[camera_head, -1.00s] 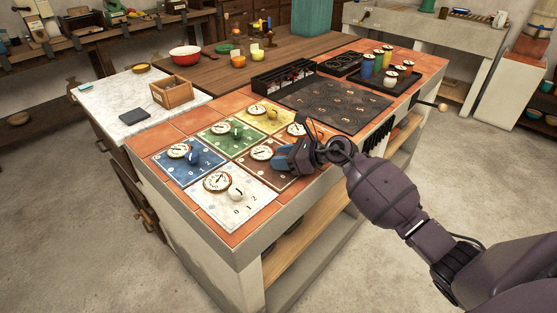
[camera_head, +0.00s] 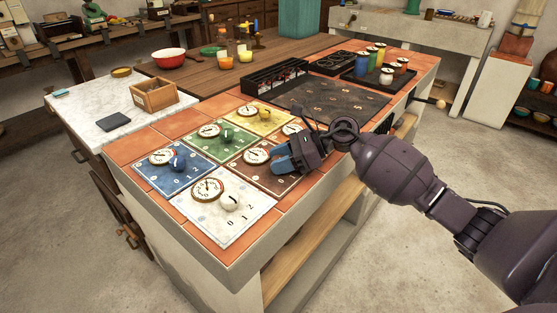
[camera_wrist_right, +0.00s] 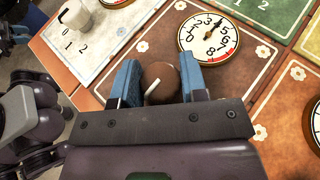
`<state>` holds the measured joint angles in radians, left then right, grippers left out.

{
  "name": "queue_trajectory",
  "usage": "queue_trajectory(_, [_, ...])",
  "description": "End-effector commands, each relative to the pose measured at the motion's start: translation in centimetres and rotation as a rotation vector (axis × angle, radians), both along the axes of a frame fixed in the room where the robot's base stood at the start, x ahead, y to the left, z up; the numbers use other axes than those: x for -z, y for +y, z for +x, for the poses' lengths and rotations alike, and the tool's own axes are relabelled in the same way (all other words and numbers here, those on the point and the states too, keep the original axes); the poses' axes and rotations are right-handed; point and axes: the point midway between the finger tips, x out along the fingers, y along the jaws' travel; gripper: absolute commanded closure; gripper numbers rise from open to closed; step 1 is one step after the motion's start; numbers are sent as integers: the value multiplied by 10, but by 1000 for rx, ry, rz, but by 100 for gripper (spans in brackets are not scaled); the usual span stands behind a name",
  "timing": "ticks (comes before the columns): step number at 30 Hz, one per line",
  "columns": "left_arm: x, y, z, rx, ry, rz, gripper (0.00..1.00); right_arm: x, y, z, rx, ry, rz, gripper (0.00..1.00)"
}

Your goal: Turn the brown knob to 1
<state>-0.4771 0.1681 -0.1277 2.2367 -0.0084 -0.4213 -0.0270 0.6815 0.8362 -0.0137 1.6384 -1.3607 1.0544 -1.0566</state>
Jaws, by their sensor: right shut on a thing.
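The brown knob (camera_wrist_right: 160,84) shows in the right wrist view as a round dark knob with a white pointer line. It sits on the brown panel (camera_wrist_right: 238,80) beside a white dial (camera_wrist_right: 208,37). My right gripper (camera_wrist_right: 160,82) has a blue finger on each side of the knob and is shut on it. In the head view my right gripper (camera_head: 283,160) reaches over the brown panel from the right and hides the knob. The numbers by the brown knob are hidden by the gripper.
White (camera_head: 227,220), blue (camera_head: 180,175), green (camera_head: 225,140) and yellow (camera_head: 265,117) panels with knobs and dials lie close around on the tiled counter. A dark plate (camera_head: 335,103) and a black rack (camera_head: 273,80) are behind. Several coloured jars stand further back.

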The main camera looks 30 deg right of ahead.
Motion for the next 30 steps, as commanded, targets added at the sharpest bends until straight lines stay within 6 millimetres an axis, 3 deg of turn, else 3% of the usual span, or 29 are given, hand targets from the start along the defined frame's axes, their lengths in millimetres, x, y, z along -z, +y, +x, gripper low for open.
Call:
queue_trajectory(6, [0, 0, 0, 0, 0, 0, 57, 1, 0, 0, 0, 2, -1, 84])
queue_trajectory(7, [0, 0, 0, 0, 0, 0, 57, 1, 0, 0, 0, 2, -1, 57])
queue_trajectory(11, [0, 0, 0, 1, 1, -1, 57, 1, 0, 0, 0, 1, -1, 38])
queue_trajectory(22, [-1, 0, 0, -1, -1, -1, 57, -2, -5, -2, 2, 0, -2, 38])
queue_trajectory(30, [-5, 0, 2, -7, -6, -8, 57, -20, -40, -18, 3, -1, -4, 38])
